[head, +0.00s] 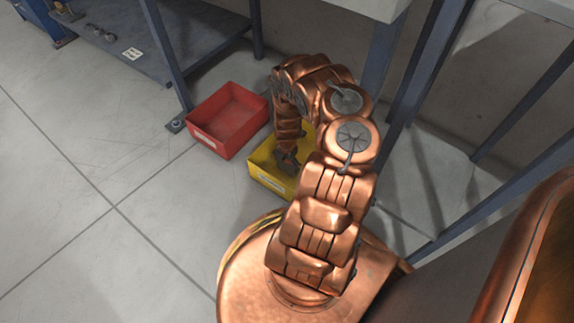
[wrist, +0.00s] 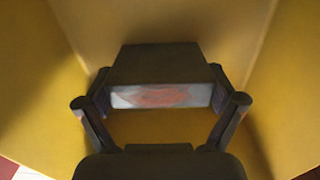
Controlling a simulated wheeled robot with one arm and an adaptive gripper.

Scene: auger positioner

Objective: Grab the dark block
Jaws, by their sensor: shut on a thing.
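The dark block (wrist: 160,64) shows in the wrist view, between the two fingers of my gripper (wrist: 160,100). Its near face is pale with a reddish patch. The gripper is shut on the block, one finger on each side. Both are inside the yellow bin (wrist: 275,60), whose walls surround them. In the head view my arm reaches down into the yellow bin (head: 266,176), and my gripper (head: 287,164) is at its inside. The block is hidden there.
An empty-looking red bin (head: 230,116) stands on the floor just left of the yellow bin. A grey low shelf (head: 130,40) is at the upper left. Blue-grey table legs (head: 165,52) stand behind and to the right. The tiled floor (head: 80,180) at the left is clear.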

